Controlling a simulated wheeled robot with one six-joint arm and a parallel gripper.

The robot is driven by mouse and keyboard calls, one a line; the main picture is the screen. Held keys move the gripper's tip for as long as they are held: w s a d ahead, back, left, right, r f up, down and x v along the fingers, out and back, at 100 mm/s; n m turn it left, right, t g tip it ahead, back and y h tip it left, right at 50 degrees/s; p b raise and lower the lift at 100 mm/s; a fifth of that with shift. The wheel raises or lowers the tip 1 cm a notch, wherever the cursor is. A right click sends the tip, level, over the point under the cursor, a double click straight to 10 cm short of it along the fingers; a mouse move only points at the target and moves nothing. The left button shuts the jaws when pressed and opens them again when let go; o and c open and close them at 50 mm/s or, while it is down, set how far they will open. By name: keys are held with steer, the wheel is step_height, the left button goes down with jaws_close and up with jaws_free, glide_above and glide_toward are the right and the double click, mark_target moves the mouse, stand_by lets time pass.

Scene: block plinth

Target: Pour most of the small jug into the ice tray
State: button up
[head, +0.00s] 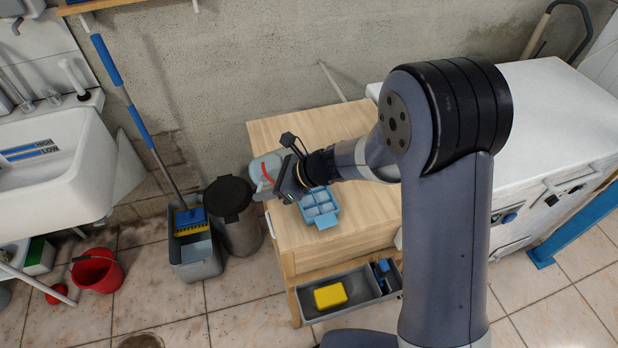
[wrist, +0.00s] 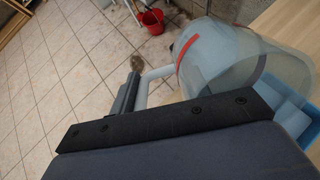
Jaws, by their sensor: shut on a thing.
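The small jug (head: 265,170) is pale and translucent with a red band. It is at the left edge of the wooden block top, held at its handle by my gripper (head: 283,185). In the wrist view the jug (wrist: 225,62) looks tilted, with bluish liquid or tint inside; I cannot tell how much it holds. My gripper (wrist: 137,92) is shut on the white handle. The blue ice tray (head: 325,221) lies on the wooden top, just right of and below the jug in the head view. Its compartments look pale blue. In the wrist view the tray (wrist: 292,118) shows partly behind the jug.
The wooden plinth top (head: 365,208) is otherwise clear around the tray. A grey bin (head: 238,230) and a mop bucket (head: 197,262) stand left of it. A grey trough with a yellow sponge (head: 330,295) is at its front. A white cabinet (head: 560,130) stands right.

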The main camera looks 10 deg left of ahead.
steer(key=shift+r+h+p, duration=0.4)
steer(key=shift+h+p, duration=0.5)
steer(key=shift+p, duration=1.65)
steer(key=h+p, duration=0.1)
steer(key=p, duration=0.4)
steer(key=shift+a+h+p, duration=0.15)
steer(key=shift+h+p, duration=0.15)
steer(key=shift+p, duration=0.1)
steer(key=p, duration=0.3)
steer(key=shift+a+h, duration=0.3)
steer(key=shift+h, duration=0.1)
steer(key=shift+s+a+f+t+h+p, duration=0.1)
steer(key=shift+a+f+t+h+p, duration=0.25)
steer(key=shift+h, duration=0.25)
steer(key=shift+a, duration=0.15)
steer(key=shift+a+h, duration=0.3)
steer(key=shift+h, duration=0.4)
steer(key=shift+s+a+f+h, duration=0.15)
steer(key=shift+a+h, duration=0.15)
steer(key=shift+h, duration=0.35)
steer(key=shift+w+a+f+h, duration=0.1)
steer(key=shift+a+f+h, duration=0.15)
steer(key=shift+h, duration=0.35)
steer(key=shift+s+a+f+h, duration=0.1)
steer(key=shift+a+h, duration=0.25)
steer(key=shift+h, duration=0.3)
